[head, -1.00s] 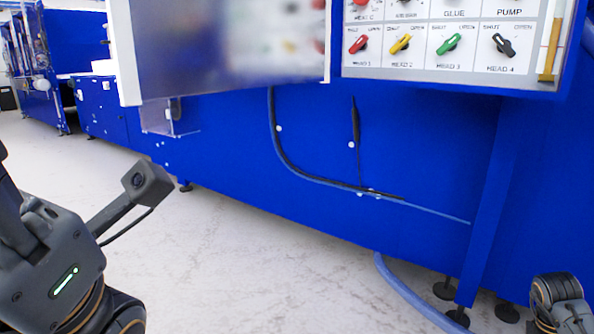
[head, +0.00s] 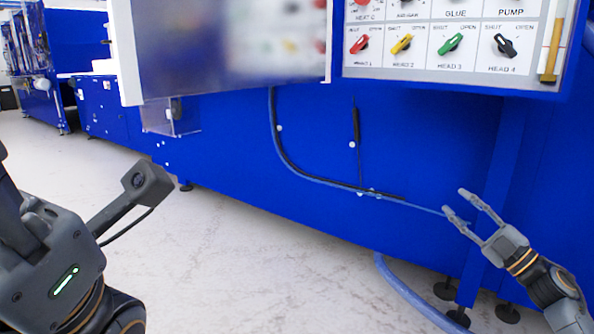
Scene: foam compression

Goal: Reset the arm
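My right gripper (head: 462,207) is at the lower right in the head view, in front of the blue machine (head: 330,225). Its two fingers are spread apart and hold nothing. My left arm fills the lower left corner; its gripper fingers are not in the picture. The control panel (head: 430,72) at the top right carries red, yellow, green and black knobs. The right gripper is below this panel and apart from it.
An open panel door (head: 220,50) with a blurred surface hangs to the left of the knobs. A dark cable (head: 280,150) runs along the machine's front. A blue hose (head: 405,293) reaches toward the floor. The pale floor (head: 230,275) between my arms is clear.

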